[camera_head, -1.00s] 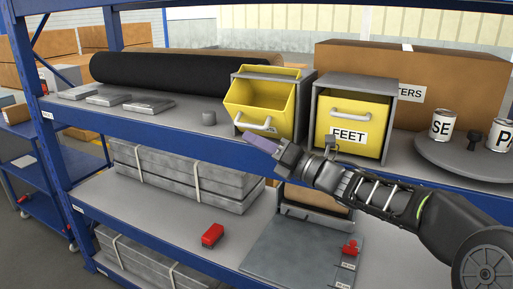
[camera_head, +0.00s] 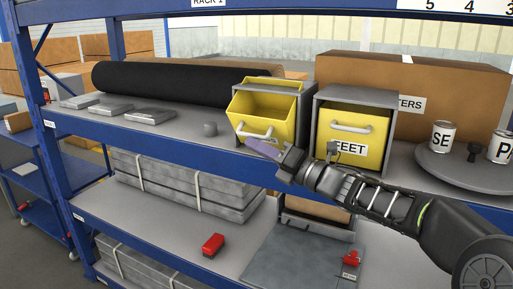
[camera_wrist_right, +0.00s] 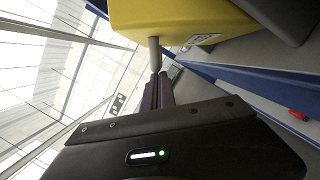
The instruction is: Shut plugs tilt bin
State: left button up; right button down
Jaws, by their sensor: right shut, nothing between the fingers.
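The yellow tilt bin (camera_head: 262,105) on the upper shelf is tipped forward and open in its grey housing (camera_head: 307,100). Its pale handle (camera_head: 257,133) is on the front; the label below is mostly hidden by my gripper. My right gripper (camera_head: 256,145) is shut and empty, its fingertips just below and in front of that handle. In the right wrist view, the shut fingers (camera_wrist_right: 157,88) point at the end of the grey handle (camera_wrist_right: 154,54) beneath the yellow bin (camera_wrist_right: 180,18); touching or just apart, I cannot tell. My left gripper is not in view.
A shut yellow bin labelled FEET (camera_head: 350,138) stands right of the open one, close behind my right wrist. Cans (camera_head: 443,136) stand on a grey turntable (camera_head: 468,168) at right. A small grey cylinder (camera_head: 210,129) is left of the bin. A red item (camera_head: 213,245) lies on the lower shelf.

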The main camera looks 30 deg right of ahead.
aim_at(262, 136)
jog(key=shift+w+d+r+m+h+p, duration=0.1)
jog(key=shift+d+r+m+h+p, duration=0.1)
jog(key=shift+r+m+p, duration=0.3)
jog(key=shift+w+d+r+m+h+p, duration=0.1)
jog(key=shift+d+r+m+p, duration=0.1)
jog(key=shift+r+m+p, duration=0.25)
jog(key=shift+w+d+r+m+p, duration=0.25)
jog(key=shift+d+r+m+p, duration=0.1)
jog(key=shift+r+m+p, duration=0.45)
jog(key=m+p, duration=0.2)
jog(key=shift+w+d+r+g+h+p, duration=0.2)
jog(key=shift+d+r+g+h+p, duration=0.1)
jog(key=shift+h+p, duration=0.1)
jog(key=shift+w+d+m+p, duration=0.15)
jog(key=shift+d+m+p, duration=0.05)
jog(key=shift+m+p, duration=0.55)
